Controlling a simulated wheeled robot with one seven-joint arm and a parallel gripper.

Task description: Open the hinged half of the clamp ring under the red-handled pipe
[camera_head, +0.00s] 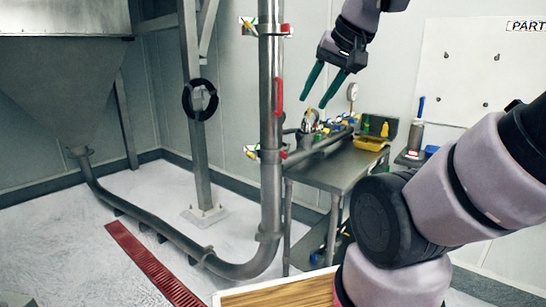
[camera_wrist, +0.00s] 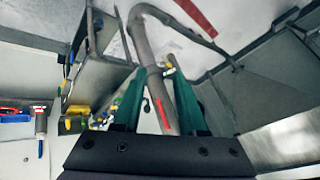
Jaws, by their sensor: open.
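The metal pipe (camera_head: 270,120) stands upright in the middle of the head view, with a red handle (camera_head: 277,89) on its side. Below the handle is a clamp ring (camera_head: 266,153) with small red, yellow and green parts; I cannot tell whether its hinged half is open or shut. In the wrist view the red handle (camera_wrist: 164,117) shows between my fingers and the clamp ring (camera_wrist: 156,72) shows beyond it. My gripper (camera_head: 314,103) is open and empty, its green fingers pointing down, to the right of the pipe and above the clamp ring's height.
Another coloured fitting (camera_head: 265,30) sits higher on the pipe. A metal table (camera_head: 340,175) stands behind to the right, carrying a yellow bin (camera_head: 370,144) and small parts. A grey post (camera_head: 196,130) is to the left. Air around my fingers looks clear.

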